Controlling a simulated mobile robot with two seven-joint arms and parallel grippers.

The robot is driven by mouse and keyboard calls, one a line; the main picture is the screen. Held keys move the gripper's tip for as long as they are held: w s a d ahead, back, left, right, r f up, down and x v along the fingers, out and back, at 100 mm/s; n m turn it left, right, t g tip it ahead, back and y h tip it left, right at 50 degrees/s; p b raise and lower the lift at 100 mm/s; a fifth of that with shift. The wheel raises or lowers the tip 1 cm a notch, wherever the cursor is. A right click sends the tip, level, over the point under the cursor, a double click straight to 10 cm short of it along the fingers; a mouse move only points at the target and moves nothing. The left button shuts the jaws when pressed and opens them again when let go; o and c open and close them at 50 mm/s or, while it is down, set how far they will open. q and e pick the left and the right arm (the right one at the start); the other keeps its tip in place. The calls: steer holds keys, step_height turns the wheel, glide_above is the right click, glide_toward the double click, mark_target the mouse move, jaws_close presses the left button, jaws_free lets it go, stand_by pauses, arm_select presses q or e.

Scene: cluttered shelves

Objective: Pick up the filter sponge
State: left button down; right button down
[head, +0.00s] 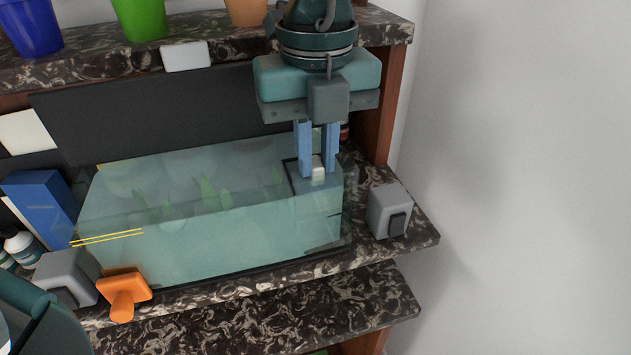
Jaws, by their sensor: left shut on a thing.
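My left gripper (316,165) reaches down from the top of the head view, over the right end of the fish tank (215,240). Its two blue fingers are shut on a small whitish block, which looks like the filter sponge (318,174). The block is at the opening of a dark-edged compartment (318,205) in the tank's right corner. Its lower part is hard to make out, so I cannot tell whether it is clear of the compartment. My right gripper is not in view.
A grey box (388,212) stands right of the tank, another (66,277) at its left front. An orange-handled tool (124,290) is at the front glass. A blue box (42,205) and bottles (21,245) stand left. The upper shelf (110,60) holds coloured pots.

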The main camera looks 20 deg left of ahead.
mark_target(317, 164)
arm_select(q)
steer(key=shift+r, duration=0.1)
steer(key=shift+r+p, duration=0.5)
steer(key=shift+p, duration=0.05)
step_height(317, 164, up, 9)
steer(key=b, duration=0.1)
steer(key=shift+r, duration=0.15)
steer(key=c, duration=2.1)
jaws_free()
jaws_close()
